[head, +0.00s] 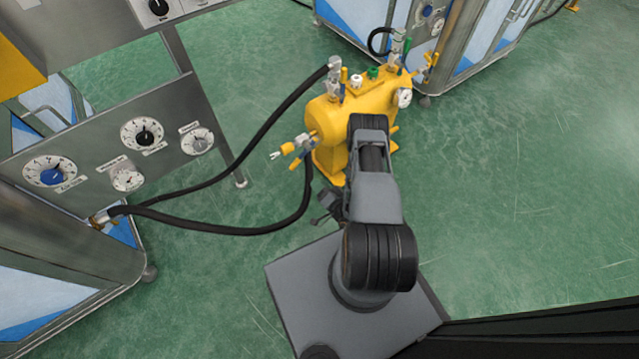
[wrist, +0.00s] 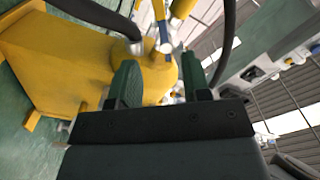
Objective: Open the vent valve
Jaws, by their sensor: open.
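A yellow tank (head: 325,125) stands on the floor with several valves and fittings. I cannot tell for sure which fitting is the vent valve. In the head view, my gripper (head: 328,205) is low at the tank's left front, partly hidden by my arm.
Black hoses (head: 225,232) run from the tank's left side to a steel cabinet (head: 70,245) with dials. A pressure gauge (head: 404,97) and green-handled fittings sit on the tank. Another cabinet (head: 480,50) stands behind. The green floor at right is clear.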

